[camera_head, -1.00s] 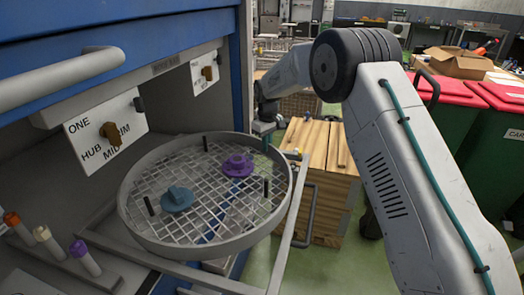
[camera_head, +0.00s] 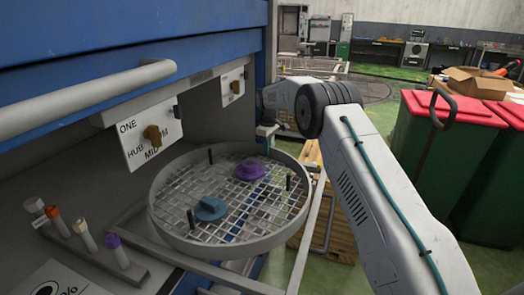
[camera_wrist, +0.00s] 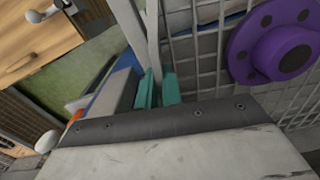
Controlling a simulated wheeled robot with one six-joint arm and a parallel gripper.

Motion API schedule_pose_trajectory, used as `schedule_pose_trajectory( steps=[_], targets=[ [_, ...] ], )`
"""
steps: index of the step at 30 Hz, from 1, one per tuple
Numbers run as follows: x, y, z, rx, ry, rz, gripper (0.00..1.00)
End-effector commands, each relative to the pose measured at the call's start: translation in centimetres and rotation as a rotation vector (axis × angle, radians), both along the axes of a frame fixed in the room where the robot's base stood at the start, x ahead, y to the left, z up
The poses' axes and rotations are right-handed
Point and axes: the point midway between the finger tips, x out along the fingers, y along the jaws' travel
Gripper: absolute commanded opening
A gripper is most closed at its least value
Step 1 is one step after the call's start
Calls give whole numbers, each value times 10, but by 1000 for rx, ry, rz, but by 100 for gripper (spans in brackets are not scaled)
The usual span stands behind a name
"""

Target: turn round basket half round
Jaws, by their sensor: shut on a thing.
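The round grey mesh basket (camera_head: 180,236) stands level on a rail frame in front of the blue cabinet. A blue hub (camera_head: 210,208) lies left of its middle and a purple hub (camera_head: 250,170) lies towards the far side. Thin dark posts stand up inside it. My gripper (camera_head: 268,132) is at the basket's far right rim. In the wrist view its teal fingertips (camera_wrist: 157,90) are shut on the basket's rim, with the mesh and the purple hub (camera_wrist: 283,50) to the right. The exact contact is partly hidden.
Rails (camera_head: 312,225) run beside and in front of the basket. A white sign (camera_head: 148,135) with a brown knob hangs on the cabinet. A rack of capped tubes (camera_head: 120,255) is at lower left. A wooden crate (camera_head: 340,215) stands behind the rail, red-lidded green bins (camera_head: 425,150) at right.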

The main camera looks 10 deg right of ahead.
Motion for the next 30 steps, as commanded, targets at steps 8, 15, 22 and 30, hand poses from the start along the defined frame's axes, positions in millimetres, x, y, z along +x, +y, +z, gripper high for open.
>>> schedule_pose_trajectory(
  steps=[8,15,22,30],
  targets=[
    [3,-7,0,-1,-1,9,0],
    [3,-7,0,-1,0,10,0],
    [3,-6,0,-1,0,10,29],
    [3,-6,4,-1,-1,9,29]
  ],
)
